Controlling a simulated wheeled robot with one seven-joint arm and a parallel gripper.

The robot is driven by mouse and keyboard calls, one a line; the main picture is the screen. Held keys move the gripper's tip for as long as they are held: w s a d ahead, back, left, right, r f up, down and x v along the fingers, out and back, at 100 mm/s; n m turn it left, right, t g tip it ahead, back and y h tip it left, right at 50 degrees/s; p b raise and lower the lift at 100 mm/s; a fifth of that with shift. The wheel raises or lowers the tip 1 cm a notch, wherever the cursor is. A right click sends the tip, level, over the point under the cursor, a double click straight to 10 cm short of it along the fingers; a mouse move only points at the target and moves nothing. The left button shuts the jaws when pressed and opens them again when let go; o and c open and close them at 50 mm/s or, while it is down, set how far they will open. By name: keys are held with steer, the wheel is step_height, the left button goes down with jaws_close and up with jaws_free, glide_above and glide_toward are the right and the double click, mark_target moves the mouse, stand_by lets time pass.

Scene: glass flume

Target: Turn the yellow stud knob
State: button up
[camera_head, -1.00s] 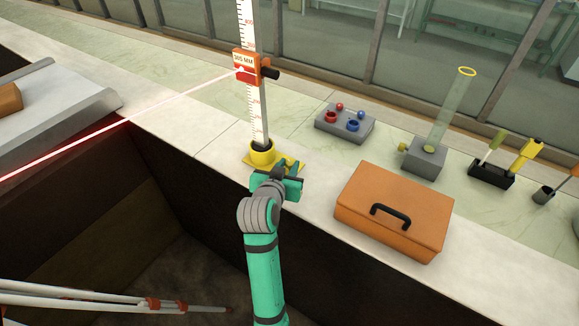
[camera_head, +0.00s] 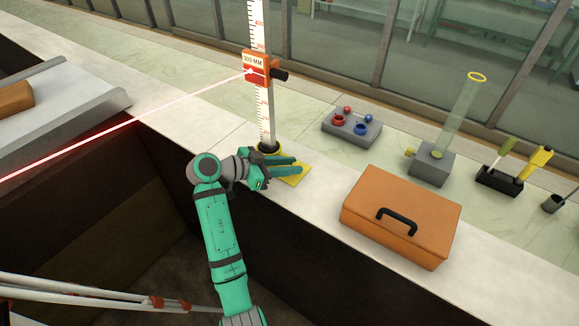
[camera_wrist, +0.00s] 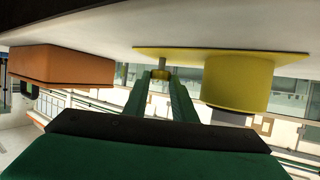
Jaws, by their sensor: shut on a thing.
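The yellow stud knob (camera_wrist: 159,73) is small and sits on a short grey stem below a flat yellow plate (camera_wrist: 150,52), as the tilted wrist view shows it. My gripper (camera_wrist: 161,80) has one green finger on each side of the knob and is shut on it. In the head view my gripper (camera_head: 284,166) reaches in from the left, low over the yellow plate (camera_head: 296,176), and hides the knob. The wide yellow socket (camera_wrist: 237,82) stands beside the knob, apart from my fingers. A white graduated staff (camera_head: 266,122) rises from this socket.
An orange slider (camera_head: 256,69) with a black handle sits on the staff, with a red beam at its left. An orange case (camera_head: 402,212) stands right of the plate. A grey block with red and blue pieces (camera_head: 351,127) is behind. A dark pit lies in front.

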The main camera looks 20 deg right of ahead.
steer(key=shift+d+f+m+g, duration=0.1)
steer(key=shift+d+m+g, duration=0.05)
steer(key=shift+m+g, duration=0.4)
steer(key=o, duration=1)
steer(key=shift+o, duration=0.2)
steer(key=v, duration=1.1)
